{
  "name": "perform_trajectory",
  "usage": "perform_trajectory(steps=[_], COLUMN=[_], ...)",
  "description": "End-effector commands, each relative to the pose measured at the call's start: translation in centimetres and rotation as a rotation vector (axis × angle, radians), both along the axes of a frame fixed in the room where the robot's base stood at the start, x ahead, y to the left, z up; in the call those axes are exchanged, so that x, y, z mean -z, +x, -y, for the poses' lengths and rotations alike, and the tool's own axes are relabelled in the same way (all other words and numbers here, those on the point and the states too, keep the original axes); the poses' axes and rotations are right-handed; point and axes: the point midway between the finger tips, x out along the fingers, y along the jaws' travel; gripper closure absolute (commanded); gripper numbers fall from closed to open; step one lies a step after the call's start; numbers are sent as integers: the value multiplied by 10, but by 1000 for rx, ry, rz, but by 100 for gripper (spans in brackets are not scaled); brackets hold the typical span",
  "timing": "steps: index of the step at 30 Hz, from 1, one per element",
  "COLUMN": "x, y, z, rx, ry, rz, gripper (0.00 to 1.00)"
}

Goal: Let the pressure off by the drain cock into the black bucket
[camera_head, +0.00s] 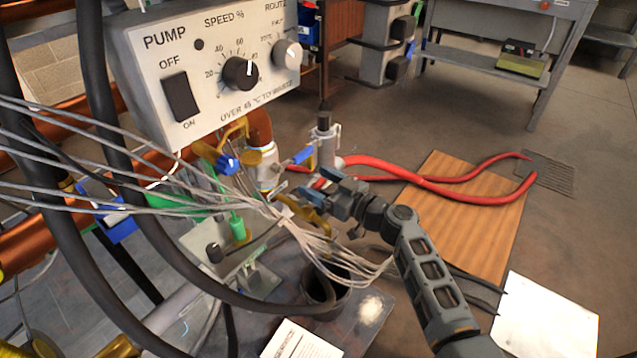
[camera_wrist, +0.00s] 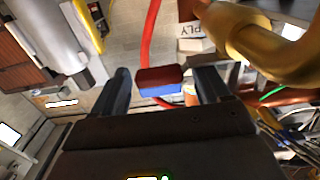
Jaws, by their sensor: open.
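The black bucket (camera_head: 338,300) stands on the floor mat below the pipework, partly covered by cables. My gripper (camera_head: 328,186) is above it, among the valves and beside the red hoses. In the wrist view my gripper (camera_wrist: 165,88) is open, and a small red-and-blue block (camera_wrist: 158,80), perhaps a valve handle, shows between the fingers. I cannot tell whether the fingers touch it. A blue lever (camera_head: 303,155) sits just up and left of my gripper in the head view. Which fitting is the drain cock is not clear. A bent brass pipe (camera_wrist: 275,45) is close at right.
The pump box (camera_head: 210,70) with switch and knobs hangs at upper left. Pale cables (camera_head: 150,195) cross in front of the valves. Red hoses (camera_head: 450,187) run right over a wooden board (camera_head: 470,235). A white sheet (camera_head: 545,315) lies at lower right. Floor beyond is mostly clear.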

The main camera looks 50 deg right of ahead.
Motion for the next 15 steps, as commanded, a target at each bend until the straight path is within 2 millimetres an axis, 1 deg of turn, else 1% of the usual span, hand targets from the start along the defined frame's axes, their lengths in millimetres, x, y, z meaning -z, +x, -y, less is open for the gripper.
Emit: perform_trajectory(steps=[3,9,15], x=[0,0,0], y=[3,3,3], z=[-1,-1,0], rx=[-1,-1,-1], ry=[0,0,0], rz=[-1,0,0], gripper=[24,24,44])
